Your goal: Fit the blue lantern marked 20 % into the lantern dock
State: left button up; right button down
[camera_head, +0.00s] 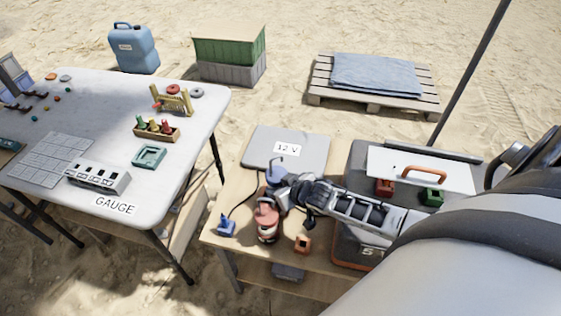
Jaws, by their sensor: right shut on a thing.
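My right gripper (281,187) reaches in from the right over the wooden table and is shut on a blue thing with a thin hooked handle (275,173), which looks like the blue lantern. My gripper hides much of it, and no 20 % mark is readable. A red lantern (266,221) with a pale lower part stands just in front of the gripper. I cannot tell for sure which thing is the lantern dock. A small blue block (227,226) with a dark cable lies at the table's front left. My left gripper is not in view.
A grey plate marked 12 V (257,150) lies at the table's back. A small orange block (303,244) sits in front; red (385,188) and green (432,197) blocks sit on the case (358,160) at right. A white GAUGE table (100,92) stands left, across a gap.

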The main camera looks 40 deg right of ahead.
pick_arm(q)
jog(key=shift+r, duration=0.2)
pick_arm(e)
jog(key=shift+s+d+f, duration=0.15)
jog(key=shift+s+f, duration=0.05)
jog(key=shift+f, duration=0.05)
dwell(0.4)
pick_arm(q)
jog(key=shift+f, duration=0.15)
pick_arm(e)
jog(key=shift+f, duration=0.25)
jog(key=c, duration=0.8)
grip_release()
jog(key=shift+c, duration=0.2)
jog(key=shift+o, duration=1.2)
jog(key=shift+w+a+r, duration=0.1)
jog(key=shift+a, duration=0.1)
jog(key=shift+s+r, duration=0.25)
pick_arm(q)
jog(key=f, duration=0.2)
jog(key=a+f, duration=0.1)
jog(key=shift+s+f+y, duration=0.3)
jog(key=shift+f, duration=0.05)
pick_arm(e)
jog(key=v, duration=0.7)
